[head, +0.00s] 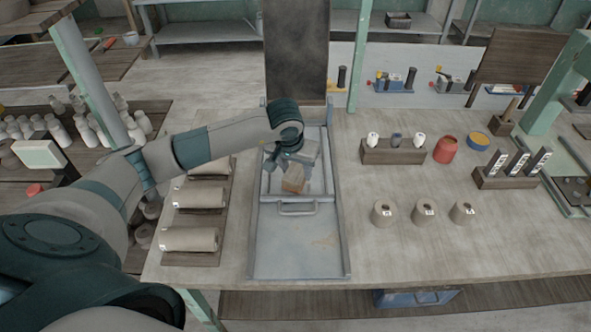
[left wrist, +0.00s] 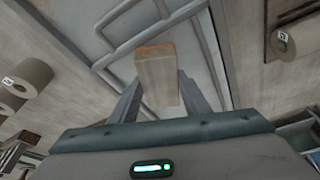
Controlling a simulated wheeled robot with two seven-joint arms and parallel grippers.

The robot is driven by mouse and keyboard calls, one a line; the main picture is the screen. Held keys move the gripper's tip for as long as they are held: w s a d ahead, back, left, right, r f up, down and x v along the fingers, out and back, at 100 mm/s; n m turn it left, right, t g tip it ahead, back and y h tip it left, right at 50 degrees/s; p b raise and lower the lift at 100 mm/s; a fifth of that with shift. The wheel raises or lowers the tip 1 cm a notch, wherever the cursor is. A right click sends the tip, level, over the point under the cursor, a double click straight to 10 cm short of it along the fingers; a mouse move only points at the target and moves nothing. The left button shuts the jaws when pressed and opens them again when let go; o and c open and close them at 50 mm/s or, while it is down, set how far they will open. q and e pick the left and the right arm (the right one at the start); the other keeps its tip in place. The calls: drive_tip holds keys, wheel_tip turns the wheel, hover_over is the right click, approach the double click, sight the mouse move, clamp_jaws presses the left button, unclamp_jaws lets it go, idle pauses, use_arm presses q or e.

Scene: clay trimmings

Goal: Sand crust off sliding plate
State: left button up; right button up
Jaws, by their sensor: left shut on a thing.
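My left gripper (head: 293,168) is shut on a tan sanding block (head: 294,179), over the sliding plate. In the left wrist view the block (left wrist: 157,78) sits between both fingers, with an orange edge at its far end. I cannot tell whether the block touches the plate. The grey sliding plate (head: 268,192) has a raised rim and a bar handle (head: 297,208) at its near side. It lies in the far half of a long grey tray (head: 275,260). A faint brownish patch (head: 325,242) shows in the tray's near part. My gripper hides part of the plate. My right gripper is out of view.
Wrapped rolls on a wooden board (head: 228,190) lie left of the tray, under my arm. To the right stand labelled clay cylinders (head: 423,213), a wooden rack (head: 375,156) and a red pot (head: 445,150). A dark upright panel (head: 296,50) stands behind the tray.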

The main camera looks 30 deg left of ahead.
use_arm(q)
drive_tip(key=shift+d, duration=0.1)
drive_tip(key=shift+w+d+f+b, duration=0.2)
drive_tip(key=shift+w+d+b, duration=0.4)
drive_tip(key=shift+d+b, duration=0.25)
drive_tip(key=shift+w+d, duration=0.3)
drive_tip(key=shift+d, duration=0.3)
drive_tip(key=shift+b, duration=0.7)
drive_tip(key=shift+f, duration=0.1)
drive_tip(key=shift+s, duration=0.1)
